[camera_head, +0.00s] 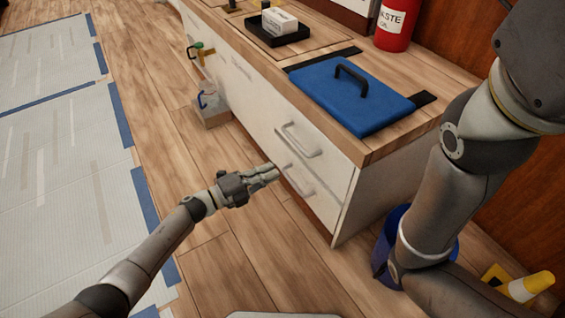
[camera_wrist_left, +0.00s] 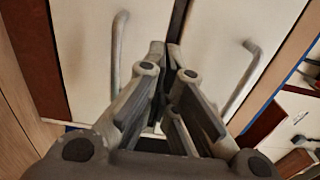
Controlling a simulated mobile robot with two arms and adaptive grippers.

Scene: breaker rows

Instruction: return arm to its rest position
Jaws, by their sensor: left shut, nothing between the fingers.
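My left gripper (camera_head: 274,172) is in front of the white cabinet's drawers, its fingers together and empty. It points at the lower drawer handle (camera_head: 299,180); whether it touches the handle I cannot tell. The upper drawer handle (camera_head: 300,140) is just above. In the left wrist view the closed fingers (camera_wrist_left: 170,55) face the seam between two white fronts, with one handle (camera_wrist_left: 120,50) on the left and another (camera_wrist_left: 243,80) on the right. My right arm fills the right side of the head view; its gripper is outside the frame.

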